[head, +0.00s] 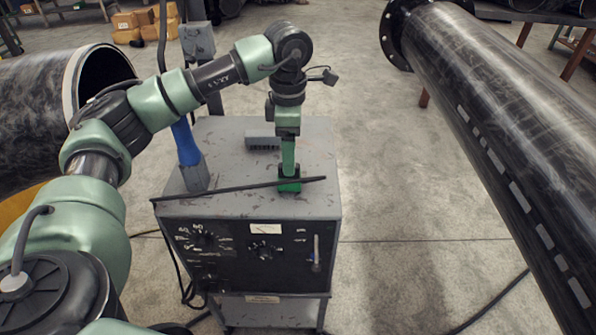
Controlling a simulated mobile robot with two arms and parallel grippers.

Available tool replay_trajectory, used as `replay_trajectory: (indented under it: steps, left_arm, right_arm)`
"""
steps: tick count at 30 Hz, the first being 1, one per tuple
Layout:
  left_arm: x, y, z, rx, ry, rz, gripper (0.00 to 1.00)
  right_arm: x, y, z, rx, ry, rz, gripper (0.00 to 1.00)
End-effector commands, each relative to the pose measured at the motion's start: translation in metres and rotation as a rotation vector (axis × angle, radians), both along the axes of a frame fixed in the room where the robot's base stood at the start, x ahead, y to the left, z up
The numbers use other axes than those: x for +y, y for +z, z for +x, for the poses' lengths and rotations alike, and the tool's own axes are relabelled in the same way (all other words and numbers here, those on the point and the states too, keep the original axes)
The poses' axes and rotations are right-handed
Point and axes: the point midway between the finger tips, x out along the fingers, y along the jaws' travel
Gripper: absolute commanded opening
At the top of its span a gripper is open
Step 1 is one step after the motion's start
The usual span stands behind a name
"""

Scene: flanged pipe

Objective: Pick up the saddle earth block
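My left gripper (289,178) points straight down over the top of the grey welding cabinet (228,205). Its lower end is at or just above the surface, and a brighter green and dark part shows there. I cannot tell whether that part is the fingertips or a small block between them, nor whether the fingers are open or shut. A small grey ribbed block (262,143) lies on the cabinet top just behind and left of the gripper. I cannot tell for certain that it is the saddle earth block. My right gripper is not in view.
A thin dark rod (225,191) lies along the cabinet's front edge, close to the gripper. A blue-handled tool (187,147) stands at the left edge. A large black flanged pipe (500,130) runs along the right. Floor between cabinet and pipe is mostly clear.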

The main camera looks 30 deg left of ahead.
Motion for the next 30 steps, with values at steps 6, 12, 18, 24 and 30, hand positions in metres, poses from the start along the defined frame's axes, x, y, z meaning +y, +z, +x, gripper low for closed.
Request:
replay_trajectory:
  steps: [6,12,18,24,30]
  left_arm:
    - [0.0,-0.024,-0.001,0.004,0.0,0.0,0.71]
    - [-0.002,-0.051,0.003,0.006,-0.001,0.0,0.71]
    - [-0.001,-0.073,0.003,0.003,0.0,-0.002,0.71]
    - [-0.001,-0.074,0.003,0.002,0.0,-0.001,0.71]
    - [-0.001,-0.074,0.003,0.001,0.0,-0.002,0.24]
  right_arm:
    - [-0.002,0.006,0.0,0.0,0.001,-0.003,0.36]
    - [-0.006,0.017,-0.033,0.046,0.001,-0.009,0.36]
    - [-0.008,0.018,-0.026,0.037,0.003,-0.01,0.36]
    - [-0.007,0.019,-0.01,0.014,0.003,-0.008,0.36]
    - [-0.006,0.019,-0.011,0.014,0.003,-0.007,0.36]
